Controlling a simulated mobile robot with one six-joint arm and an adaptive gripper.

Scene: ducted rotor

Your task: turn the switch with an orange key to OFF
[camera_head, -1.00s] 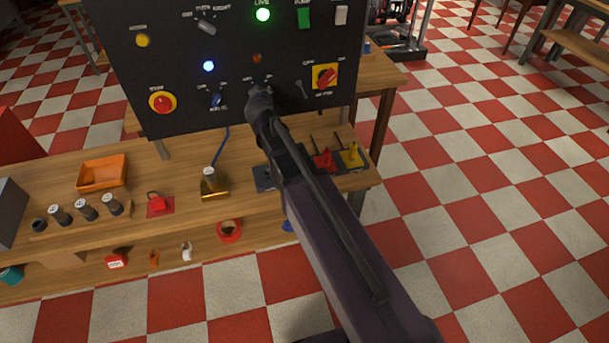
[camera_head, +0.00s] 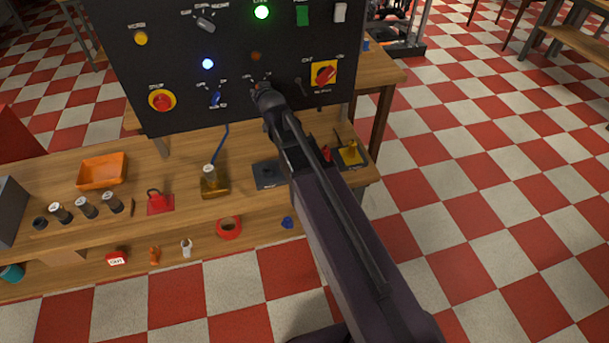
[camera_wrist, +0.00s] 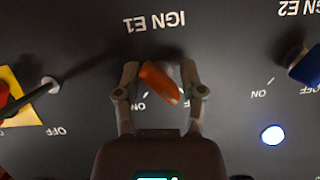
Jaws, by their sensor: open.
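In the wrist view the orange key (camera_wrist: 160,83) sits on the black panel beside the upside-down label IGN E1. It lies slantwise, its lower end to the right, near a partly covered OFF mark; ON shows to its left. My gripper (camera_wrist: 160,80) is open, with one finger on each side of the key. I cannot tell whether either finger touches it. In the head view my gripper (camera_head: 264,92) is at the lower middle of the panel (camera_head: 185,45) and hides the orange key.
A blue key switch (camera_head: 216,97) is left of my gripper, and a red rotary switch on a yellow plate (camera_head: 324,74) is to its right. A toggle lever (camera_head: 300,87) stands close by on the right. The bench (camera_head: 140,222) below holds several items.

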